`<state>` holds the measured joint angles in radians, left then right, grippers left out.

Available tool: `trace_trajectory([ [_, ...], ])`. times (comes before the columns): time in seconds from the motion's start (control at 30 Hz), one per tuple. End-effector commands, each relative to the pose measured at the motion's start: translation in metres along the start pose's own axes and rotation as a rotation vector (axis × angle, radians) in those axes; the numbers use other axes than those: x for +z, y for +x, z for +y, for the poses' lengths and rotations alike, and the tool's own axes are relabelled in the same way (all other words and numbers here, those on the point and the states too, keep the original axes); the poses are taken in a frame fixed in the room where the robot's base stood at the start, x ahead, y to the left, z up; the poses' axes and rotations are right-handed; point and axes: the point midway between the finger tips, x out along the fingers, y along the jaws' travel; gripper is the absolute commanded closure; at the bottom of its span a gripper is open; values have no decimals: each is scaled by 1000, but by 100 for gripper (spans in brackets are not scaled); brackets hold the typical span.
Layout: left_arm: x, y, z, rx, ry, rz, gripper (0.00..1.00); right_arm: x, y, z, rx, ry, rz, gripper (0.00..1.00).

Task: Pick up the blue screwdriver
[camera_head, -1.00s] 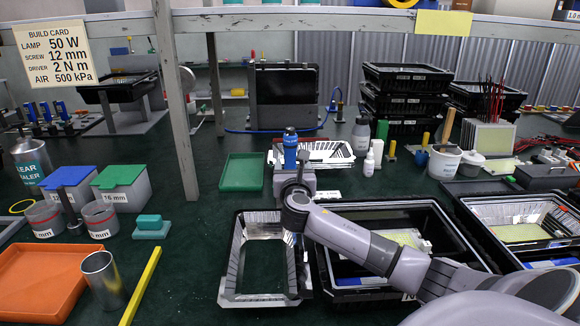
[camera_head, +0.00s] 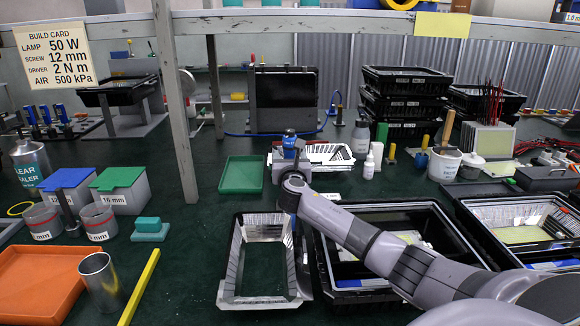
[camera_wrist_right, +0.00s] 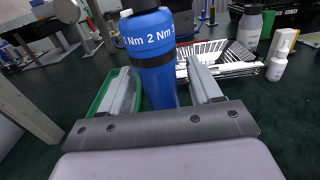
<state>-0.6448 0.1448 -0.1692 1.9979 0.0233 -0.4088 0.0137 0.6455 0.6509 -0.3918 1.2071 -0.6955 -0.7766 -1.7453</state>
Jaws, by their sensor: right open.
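The blue screwdriver (camera_head: 290,139) stands upright on the dark green bench beyond the front trays, in the middle of the head view. It is a thick blue body with a dark band and a white "2 Nm" label, and it fills the middle of the right wrist view (camera_wrist_right: 158,75). My right gripper (camera_wrist_right: 163,88) is open, with one grey finger on each side of the screwdriver's lower body. I cannot tell whether either finger touches it. In the head view my right gripper (camera_head: 290,160) hides the screwdriver's lower part. My left gripper is out of view.
A green tray (camera_head: 241,174) lies left of the screwdriver, and a silver slotted housing (camera_head: 335,155) lies close on its right. A white bottle (camera_head: 369,166) stands farther right.

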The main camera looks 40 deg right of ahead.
Motion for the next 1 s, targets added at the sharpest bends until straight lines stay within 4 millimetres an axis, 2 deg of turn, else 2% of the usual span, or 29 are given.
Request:
trace_trajectory([
  [0.07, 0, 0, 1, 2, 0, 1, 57, 0, 0, 0, 0, 0, 0, 36],
  [0.17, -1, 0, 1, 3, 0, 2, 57, 0, 0, 0, 0, 1, 0, 66],
  [0.2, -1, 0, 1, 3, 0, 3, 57, 0, 0, 0, 0, 1, 0, 79],
  [0.27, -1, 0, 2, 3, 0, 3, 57, 0, 0, 0, 0, 1, 0, 97],
  [0.67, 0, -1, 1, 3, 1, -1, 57, 9, 0, 0, -1, 3, -5, 97],
  [0.87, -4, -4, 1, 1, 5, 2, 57, 34, 0, 0, 0, 4, -7, 97],
  [1.0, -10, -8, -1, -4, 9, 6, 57, 61, 0, -1, -1, 4, -8, 97],
])
